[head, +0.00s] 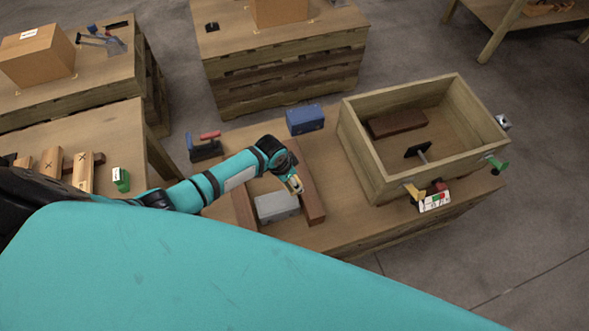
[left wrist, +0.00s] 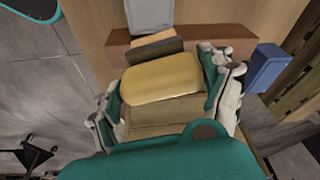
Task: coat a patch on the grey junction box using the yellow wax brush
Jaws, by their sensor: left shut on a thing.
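The grey junction box (head: 277,208) lies on the worktable between two reddish-brown bars; part of it shows at the top of the left wrist view (left wrist: 150,14). My left gripper (head: 291,178) is shut on the yellow wax brush (left wrist: 162,78), whose yellow body sits between the fingers (left wrist: 165,85). The brush's dark end (left wrist: 153,48) points toward the grey box, with a brown bar (left wrist: 195,38) behind it in that view. In the head view the brush (head: 295,185) is beside the box's upper right end; I cannot tell whether they touch. My right gripper is not in view.
A blue box (head: 305,120) stands behind the bars (head: 311,195). A red-handled tool (head: 206,146) lies at the table's left. A large wooden crate (head: 362,150) fills the right side, with small fittings along its front. A side table (head: 130,135) with wooden blocks is at left.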

